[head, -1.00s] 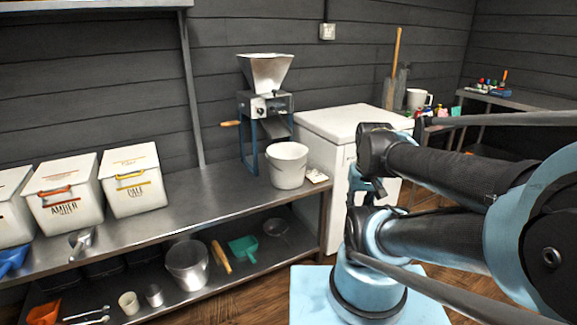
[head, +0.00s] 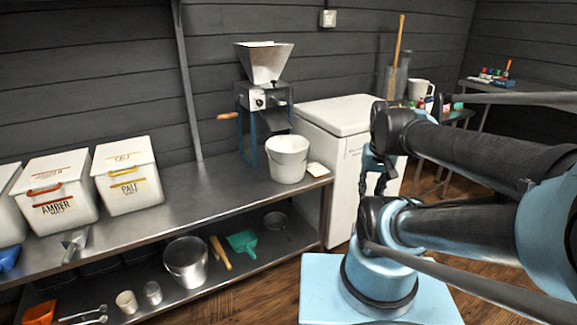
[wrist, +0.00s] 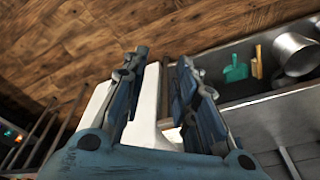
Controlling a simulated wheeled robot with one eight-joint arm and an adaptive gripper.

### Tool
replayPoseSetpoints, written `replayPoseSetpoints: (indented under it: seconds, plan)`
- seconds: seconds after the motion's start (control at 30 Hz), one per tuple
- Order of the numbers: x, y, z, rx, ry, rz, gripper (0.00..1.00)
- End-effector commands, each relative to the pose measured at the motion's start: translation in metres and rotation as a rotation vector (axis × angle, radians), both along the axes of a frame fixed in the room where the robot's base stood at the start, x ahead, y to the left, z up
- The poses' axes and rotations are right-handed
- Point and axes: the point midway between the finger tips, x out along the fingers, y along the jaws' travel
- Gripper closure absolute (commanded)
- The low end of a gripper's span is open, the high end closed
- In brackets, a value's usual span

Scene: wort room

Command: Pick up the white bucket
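The white bucket (head: 287,160) stands upright on the metal bench near its right end, in front of the grain mill. It looks empty from this angle, and nothing touches its rim. My gripper (head: 377,182) hangs to the right of the bucket in the head view, in front of the white chest, partly hidden by my arm. In the wrist view my gripper (wrist: 160,64) points down with its two fingers apart and nothing held between them. I cannot make out the bucket in the wrist view.
The grain mill (head: 265,90) stands behind the bucket. A white chest (head: 345,125) is right of the bench (head: 215,190). White malt bins (head: 128,180) and a metal scoop (head: 75,243) are to the left. The lower shelf holds a metal pail (head: 186,262) and a green dustpan (head: 242,243).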

Motion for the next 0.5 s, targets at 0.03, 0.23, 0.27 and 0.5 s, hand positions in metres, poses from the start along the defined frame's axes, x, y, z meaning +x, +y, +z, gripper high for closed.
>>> replayPoseSetpoints:
  seconds: [0.03, 0.23, 0.27, 0.5]
  plan:
    - [0.011, 0.004, 0.011, 0.009, 0.003, -0.034, 0.73]
    - [0.054, 0.023, 0.049, 0.051, 0.021, -0.229, 0.73]
    - [0.062, 0.026, 0.054, 0.057, 0.024, -0.261, 0.73]
    - [0.121, 0.059, 0.088, 0.100, 0.045, -0.504, 0.73]
